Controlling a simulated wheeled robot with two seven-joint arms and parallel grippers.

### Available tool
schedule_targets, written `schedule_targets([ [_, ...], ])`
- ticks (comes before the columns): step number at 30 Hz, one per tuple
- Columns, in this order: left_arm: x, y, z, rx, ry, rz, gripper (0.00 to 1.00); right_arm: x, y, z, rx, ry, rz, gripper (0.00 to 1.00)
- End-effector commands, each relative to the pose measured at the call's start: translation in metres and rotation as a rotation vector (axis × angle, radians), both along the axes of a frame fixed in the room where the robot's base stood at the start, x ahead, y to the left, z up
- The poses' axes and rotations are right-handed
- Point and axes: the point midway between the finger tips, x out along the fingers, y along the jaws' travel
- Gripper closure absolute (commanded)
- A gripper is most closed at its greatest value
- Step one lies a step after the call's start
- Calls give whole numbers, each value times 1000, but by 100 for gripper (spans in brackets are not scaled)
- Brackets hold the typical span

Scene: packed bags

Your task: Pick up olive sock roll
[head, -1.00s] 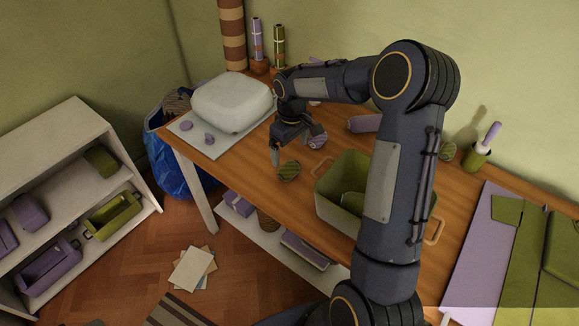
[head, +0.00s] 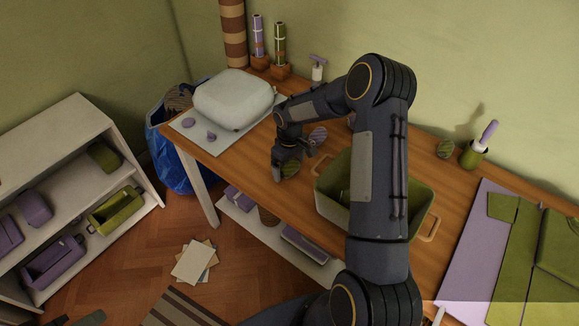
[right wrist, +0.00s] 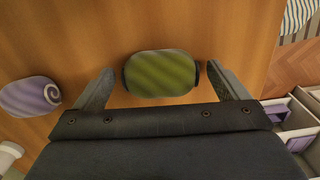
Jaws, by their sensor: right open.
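The olive sock roll (right wrist: 160,74) lies on the wooden table, striped in two greens. In the right wrist view it sits between the two spread fingers of my right gripper (right wrist: 160,88), with a gap on each side. In the head view the roll (head: 291,170) is partly covered by my right gripper (head: 290,165), which is low over the table. My right gripper is open and holds nothing. My left gripper is not in view.
A lilac sock roll (right wrist: 31,97) lies beside my right gripper; it also shows in the head view (head: 318,135). An olive bin (head: 333,213) with wooden handles stands to the right. A pale packed bag (head: 233,98) sits at the left.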

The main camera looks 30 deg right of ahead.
Motion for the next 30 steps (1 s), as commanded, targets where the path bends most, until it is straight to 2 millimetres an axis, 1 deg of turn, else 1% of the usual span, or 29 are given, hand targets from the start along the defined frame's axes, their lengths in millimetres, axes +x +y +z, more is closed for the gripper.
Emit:
schedule_targets([
  [1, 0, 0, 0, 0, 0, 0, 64, 0, 0, 0, 0, 0, 0, 6],
  [2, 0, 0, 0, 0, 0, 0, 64, 0, 0, 0, 0, 0, 0, 10],
  [12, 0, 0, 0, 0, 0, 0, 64, 0, 0, 0, 0, 0, -1, 54],
  [19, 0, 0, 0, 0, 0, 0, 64, 0, 0, 1, 0, 0, -1, 55],
  [23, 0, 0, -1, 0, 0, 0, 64, 0, 0, 6, 0, -1, -1, 55],
  [26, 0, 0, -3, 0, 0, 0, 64, 1, 0, 15, 0, -2, -2, 55],
  [29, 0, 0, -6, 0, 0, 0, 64, 1, 0, 31, -1, -3, -1, 55],
  [30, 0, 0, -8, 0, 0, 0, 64, -3, 5, 37, 0, -3, 2, 55],
])
